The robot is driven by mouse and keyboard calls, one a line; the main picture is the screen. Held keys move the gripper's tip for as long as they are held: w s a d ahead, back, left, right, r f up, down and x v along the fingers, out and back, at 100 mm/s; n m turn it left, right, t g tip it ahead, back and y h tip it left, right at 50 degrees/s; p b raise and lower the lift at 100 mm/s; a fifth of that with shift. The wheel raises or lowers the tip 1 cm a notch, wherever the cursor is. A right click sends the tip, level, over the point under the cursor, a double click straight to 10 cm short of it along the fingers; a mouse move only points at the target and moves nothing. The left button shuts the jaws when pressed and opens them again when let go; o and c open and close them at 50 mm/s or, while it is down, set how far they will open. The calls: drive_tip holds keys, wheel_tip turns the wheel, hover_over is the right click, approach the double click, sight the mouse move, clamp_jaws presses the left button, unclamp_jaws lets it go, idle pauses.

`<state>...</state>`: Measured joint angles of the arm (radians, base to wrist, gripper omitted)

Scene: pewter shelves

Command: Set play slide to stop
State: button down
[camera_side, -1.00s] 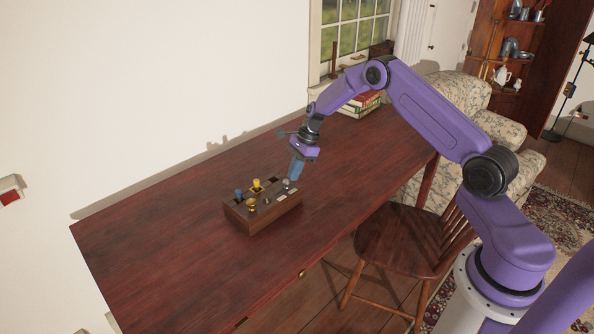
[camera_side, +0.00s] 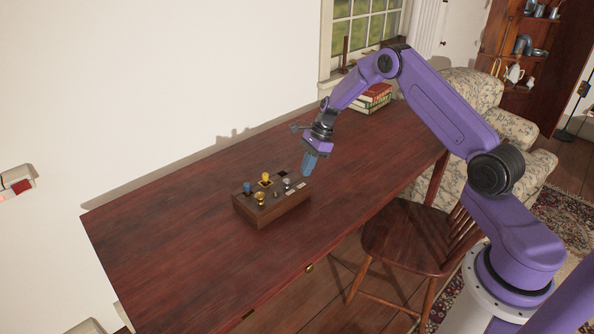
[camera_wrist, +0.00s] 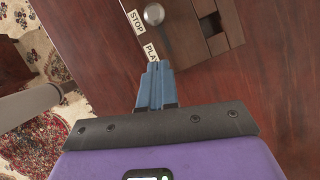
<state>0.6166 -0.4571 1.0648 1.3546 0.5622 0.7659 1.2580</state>
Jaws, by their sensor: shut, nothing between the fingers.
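The play slide is a silver ball knob (camera_side: 287,183) on the right part of a wooden control box (camera_side: 250,215). In the wrist view the knob (camera_wrist: 154,14) stands beside the STOP label (camera_wrist: 137,20), at the end away from the PLAY label (camera_wrist: 151,52). My gripper (camera_side: 308,174) is just above the box's right end, pointing down. In the wrist view its fingertips (camera_wrist: 155,66) are together and empty, close to the PLAY label and apart from the knob. The foot of the knob is hard to make out.
The box also carries a blue knob (camera_side: 247,187), a yellow knob (camera_side: 265,177) and a brass knob (camera_side: 260,198). The wooden table (camera_side: 170,240) is clear around the box. Books (camera_side: 372,97) lie at the far end; a chair (camera_side: 405,240) stands in front.

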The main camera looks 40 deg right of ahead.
drive_tip(key=w+v, duration=0.1)
drive_tip(key=v, duration=0.8)
drive_tip(key=shift+s+r, duration=0.4)
drive_tip(key=shift+a, duration=0.1)
